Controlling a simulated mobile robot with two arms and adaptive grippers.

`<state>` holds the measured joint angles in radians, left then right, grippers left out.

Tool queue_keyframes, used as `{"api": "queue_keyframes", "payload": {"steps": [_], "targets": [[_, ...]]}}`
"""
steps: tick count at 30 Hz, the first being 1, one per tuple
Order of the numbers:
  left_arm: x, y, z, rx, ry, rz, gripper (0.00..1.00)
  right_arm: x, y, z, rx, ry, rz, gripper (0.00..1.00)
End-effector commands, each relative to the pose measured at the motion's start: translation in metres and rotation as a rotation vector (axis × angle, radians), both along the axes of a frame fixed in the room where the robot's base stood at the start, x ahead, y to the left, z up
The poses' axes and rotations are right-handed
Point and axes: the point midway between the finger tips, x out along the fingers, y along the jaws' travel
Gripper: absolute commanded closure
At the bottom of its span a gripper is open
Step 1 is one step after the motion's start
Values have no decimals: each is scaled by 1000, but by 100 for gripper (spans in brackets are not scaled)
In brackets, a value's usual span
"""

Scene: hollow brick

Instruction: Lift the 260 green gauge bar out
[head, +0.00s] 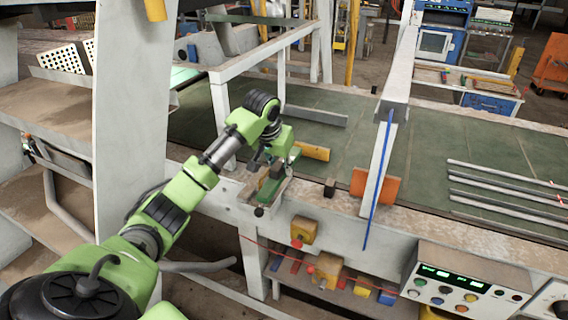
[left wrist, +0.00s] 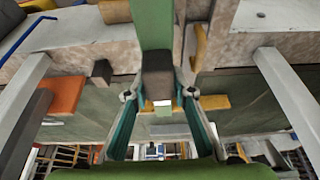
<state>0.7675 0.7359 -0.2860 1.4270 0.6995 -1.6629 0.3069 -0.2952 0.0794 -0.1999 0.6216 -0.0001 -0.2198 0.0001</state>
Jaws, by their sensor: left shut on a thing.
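The green gauge bar (head: 268,190) is at the pale holder (head: 248,193) on the front edge of the conveyor frame. In the left wrist view the green bar (left wrist: 152,24) runs down from the top edge and has a dark grey block (left wrist: 158,78) at its near end. My left gripper (head: 277,163) is over the holder and shut on this bar. Its two teal fingers (left wrist: 159,96) stand on either side of the dark block. I cannot tell whether the bar's lower end is still inside the holder. My right gripper is not in view.
An orange plate (head: 375,186), a small dark block (head: 330,187) and a yellow bar (head: 313,152) are near the holder. A white post with a blue cable (head: 378,170) stands to the right. A control box (head: 465,285) sits at the front right. The green belt (head: 425,150) has bare stretches.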

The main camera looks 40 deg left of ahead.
Motion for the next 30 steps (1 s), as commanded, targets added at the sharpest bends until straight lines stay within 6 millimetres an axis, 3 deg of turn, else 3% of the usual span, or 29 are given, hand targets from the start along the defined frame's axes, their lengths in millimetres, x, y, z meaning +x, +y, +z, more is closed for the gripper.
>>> {"api": "queue_keyframes", "payload": {"steps": [30], "targets": [[-121, -27, 0, 2, 0, -1, 100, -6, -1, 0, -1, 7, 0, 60]]}}
